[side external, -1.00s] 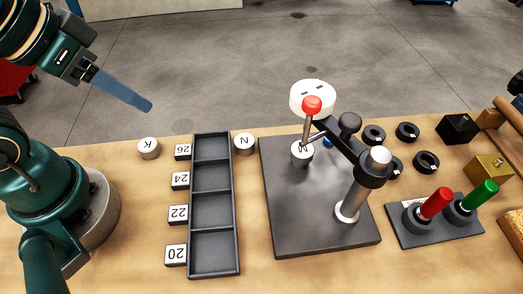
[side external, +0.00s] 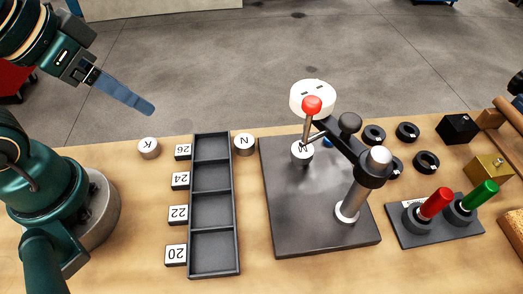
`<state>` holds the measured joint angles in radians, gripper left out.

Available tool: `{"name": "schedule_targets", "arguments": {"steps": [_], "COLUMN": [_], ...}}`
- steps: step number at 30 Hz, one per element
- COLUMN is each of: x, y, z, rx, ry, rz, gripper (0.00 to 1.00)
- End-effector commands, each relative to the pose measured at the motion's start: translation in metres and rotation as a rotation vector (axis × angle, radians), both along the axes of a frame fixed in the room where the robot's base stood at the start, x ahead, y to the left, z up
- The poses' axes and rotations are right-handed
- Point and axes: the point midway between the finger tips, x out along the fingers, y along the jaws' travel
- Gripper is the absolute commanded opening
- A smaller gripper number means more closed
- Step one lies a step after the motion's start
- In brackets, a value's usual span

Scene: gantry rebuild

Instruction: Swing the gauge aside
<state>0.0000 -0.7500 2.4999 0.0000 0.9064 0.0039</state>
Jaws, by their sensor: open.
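The gauge (side external: 311,96) is a white round-faced head on a dark swing arm (side external: 345,152). A red-tipped lever stands in front of it. The arm is clamped to a silver post (side external: 353,195) on a dark base plate (side external: 300,220). The gauge head hangs over a silver disc marked M (side external: 302,153), which sits on the plate and is partly covered by the lever. My gripper (side external: 148,106) is at the upper left, above the table's far edge and well away from the gauge. Its long blue-grey fingers overlap from this angle; it is open and holds nothing visible.
Discs K (side external: 148,148) and N (side external: 244,144) stand near a tray with several compartments (side external: 236,262), all empty, labelled 20 to 26. Black rings (side external: 407,131), a black block (side external: 457,128), a brass block (side external: 488,168) and red and green handles on a plate (side external: 402,240) lie right.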

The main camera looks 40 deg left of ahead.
Motion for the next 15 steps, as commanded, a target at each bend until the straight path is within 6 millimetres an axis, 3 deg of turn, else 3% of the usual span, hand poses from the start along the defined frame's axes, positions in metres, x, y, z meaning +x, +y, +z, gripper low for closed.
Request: {"name": "schedule_targets", "arguments": {"steps": [2,8,15], "x": [0.001,0.03,0.077], "y": [0.0,-0.01,-0.05], "z": [0.007,0.054,0.104], "rx": [0.002,0.005,0.005], "ry": [-0.006,-0.05,-0.052], "rz": [-0.006,-0.07,-0.248], "gripper": [0.64,0.64,0.64]}}
